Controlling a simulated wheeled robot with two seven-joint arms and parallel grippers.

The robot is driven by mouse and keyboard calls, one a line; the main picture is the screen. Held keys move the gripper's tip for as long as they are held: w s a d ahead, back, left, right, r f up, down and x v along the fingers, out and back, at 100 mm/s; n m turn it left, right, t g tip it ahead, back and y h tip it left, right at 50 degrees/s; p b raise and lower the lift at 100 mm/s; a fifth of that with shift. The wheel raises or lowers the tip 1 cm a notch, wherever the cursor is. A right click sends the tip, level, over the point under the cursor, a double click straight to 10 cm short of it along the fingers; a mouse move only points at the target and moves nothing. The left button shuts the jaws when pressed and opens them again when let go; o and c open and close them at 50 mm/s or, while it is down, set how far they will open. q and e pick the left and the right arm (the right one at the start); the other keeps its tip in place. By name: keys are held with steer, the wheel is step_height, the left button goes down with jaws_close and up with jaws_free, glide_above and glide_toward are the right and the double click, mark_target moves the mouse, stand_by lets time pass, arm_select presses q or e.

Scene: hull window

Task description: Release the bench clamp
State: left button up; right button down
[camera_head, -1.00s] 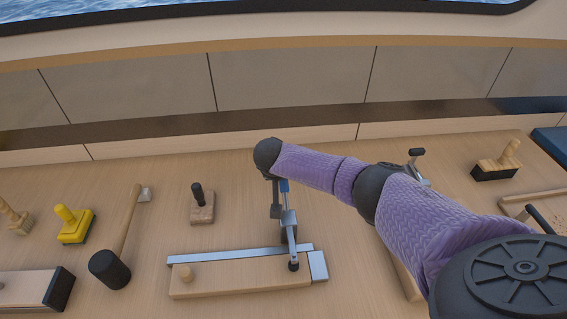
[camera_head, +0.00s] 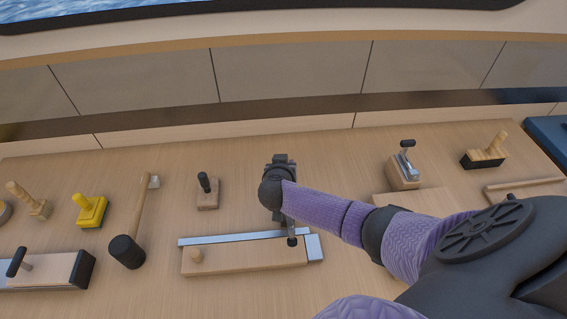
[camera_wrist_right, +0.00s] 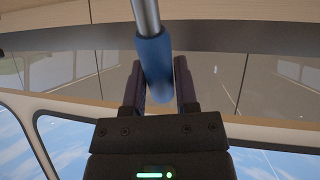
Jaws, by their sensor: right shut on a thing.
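The bench clamp's black-tipped foot (camera_head: 292,241) shows at the right end of a pale board (camera_head: 245,257) with a metal strip behind it. Whether the foot presses on the board or stands clear of it, I cannot tell. My right gripper (camera_head: 280,160) is beyond the board, pointing away toward the back wall, and my wrist hides most of the clamp. In the right wrist view, the clamp's blue handle (camera_wrist_right: 154,65) on a metal rod lies between the fingers of my right gripper (camera_wrist_right: 160,75), which is shut on it. My left gripper is out of view.
A mallet (camera_head: 127,251), a yellow block (camera_head: 91,210) and a small block with a dark knob (camera_head: 207,193) stand left of the clamp. A second clamp-like device (camera_head: 404,170) and a wooden-handled brush (camera_head: 485,155) stand at right.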

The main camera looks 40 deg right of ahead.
stand_by(0.3)
steer(key=shift+c, duration=1.8)
jaws_free()
steer(key=shift+d, duration=0.1)
steer(key=shift+s+a+r, duration=0.1)
steer(key=shift+a+r, duration=0.05)
steer(key=shift+a, duration=0.05)
steer(key=p+v, duration=0.3)
steer(key=v, duration=0.6)
steer(key=shift+s, duration=0.15)
steer(key=shift+a, duration=0.1)
